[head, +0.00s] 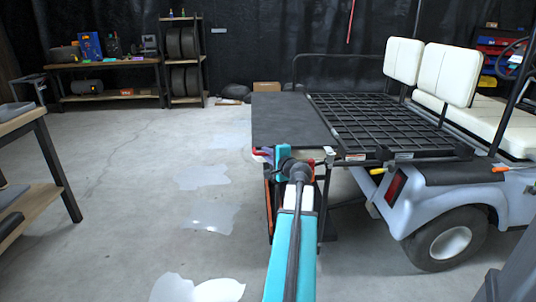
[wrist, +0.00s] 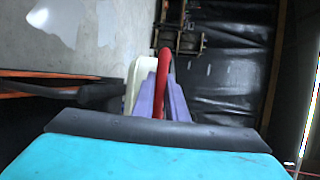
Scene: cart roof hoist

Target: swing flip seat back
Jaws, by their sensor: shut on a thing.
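The cart (head: 425,205) stands at the right with its rear toward me. Its flip seat shows as a flat dark panel (head: 290,118) lying level behind a black grid (head: 375,122). Two cream backrests (head: 450,75) stand upright beyond the grid. My gripper (head: 262,153) is at the near left corner of the dark panel. In the wrist view my gripper's purple fingers (wrist: 162,100) are shut on a red handle (wrist: 164,66). Only a little red shows in the head view, and my wrist hides most of the grip there.
A wooden bench (head: 30,120) stands at the left. A workbench (head: 105,97) and a shelf with tyres (head: 183,60) stand at the back left. A cardboard box (head: 266,87) lies beyond the panel. The concrete floor left of the cart is clear.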

